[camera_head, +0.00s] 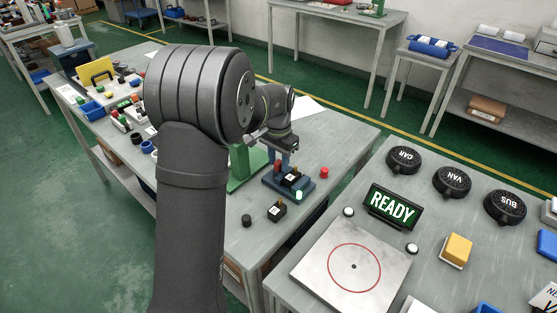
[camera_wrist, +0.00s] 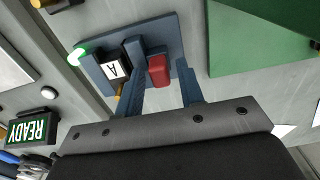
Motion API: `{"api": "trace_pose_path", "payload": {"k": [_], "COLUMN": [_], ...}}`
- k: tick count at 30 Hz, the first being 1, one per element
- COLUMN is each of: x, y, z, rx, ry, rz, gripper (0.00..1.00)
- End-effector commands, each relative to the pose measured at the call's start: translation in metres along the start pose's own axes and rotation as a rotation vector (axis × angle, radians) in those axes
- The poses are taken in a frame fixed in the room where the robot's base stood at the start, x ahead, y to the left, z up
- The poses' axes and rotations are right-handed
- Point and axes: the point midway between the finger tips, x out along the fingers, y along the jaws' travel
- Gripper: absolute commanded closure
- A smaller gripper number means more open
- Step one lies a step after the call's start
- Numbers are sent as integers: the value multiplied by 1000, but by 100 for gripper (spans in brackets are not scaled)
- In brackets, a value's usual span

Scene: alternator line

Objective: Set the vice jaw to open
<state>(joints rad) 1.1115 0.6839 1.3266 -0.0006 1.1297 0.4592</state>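The vice (camera_head: 303,187) is a dark blue fixture on the grey table; its base plate also shows in the wrist view (camera_wrist: 95,75). A black block marked A (camera_head: 291,178) sits in it, beside an upright blue jaw, and it also shows in the wrist view (camera_wrist: 115,70). A red lever or knob (camera_wrist: 158,72) stands at the vice, also in the head view (camera_head: 278,166). A green lamp (camera_head: 299,195) glows on the vice corner. My gripper (camera_wrist: 162,85) is open above the vice, its blue fingers either side of the red part. Contact cannot be told.
A second black block (camera_head: 277,211) and a dark round cap (camera_head: 246,220) lie in front of the vice. A red cap (camera_head: 324,173) is to its right. A green stand (camera_head: 240,170) is close on the left. A READY sign (camera_head: 392,207) stands on the right-hand table.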

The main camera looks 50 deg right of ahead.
Motion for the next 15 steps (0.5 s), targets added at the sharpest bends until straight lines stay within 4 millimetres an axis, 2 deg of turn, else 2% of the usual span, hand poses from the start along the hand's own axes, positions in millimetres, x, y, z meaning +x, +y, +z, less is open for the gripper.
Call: {"api": "trace_pose_path", "payload": {"k": [1,5,10,15], "x": [0,0,0,0], "y": [0,0,-1,-13], "z": [0,0,0,0], "rx": [0,0,0,0], "ry": [0,0,0,-2], "rz": [0,0,0,0], "gripper": [76,100,100,100]}}
